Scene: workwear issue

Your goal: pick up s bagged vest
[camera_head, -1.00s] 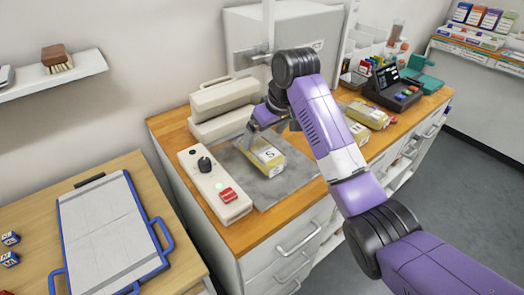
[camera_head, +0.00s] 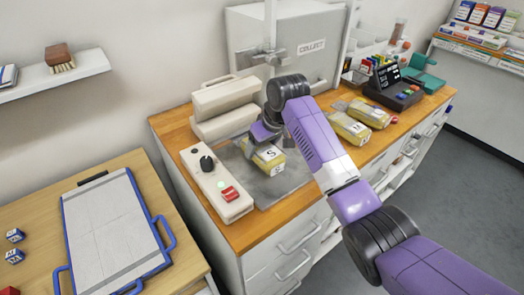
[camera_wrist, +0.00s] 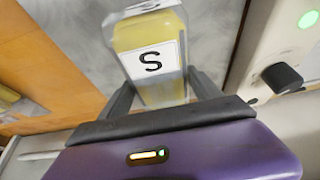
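The bagged vest marked S (camera_head: 277,166) is a yellow pack with a white label, on the grey mat (camera_head: 290,186) on the wooden counter. In the wrist view the S vest (camera_wrist: 160,88) lies between my gripper's dark fingers, its label facing me. My gripper (camera_wrist: 160,80) has one finger along each side of the pack. I cannot tell whether they press on it or stand just clear. In the head view my gripper (camera_head: 258,138) is down at the pack's far left end, its fingertips mostly hidden.
A pale control box (camera_head: 226,203) with a black knob, green light and red switch stands close left of the mat. A cream sealer-like device (camera_head: 222,98) is behind. More yellow bagged packs (camera_head: 349,128) lie to the right, beyond my arm.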

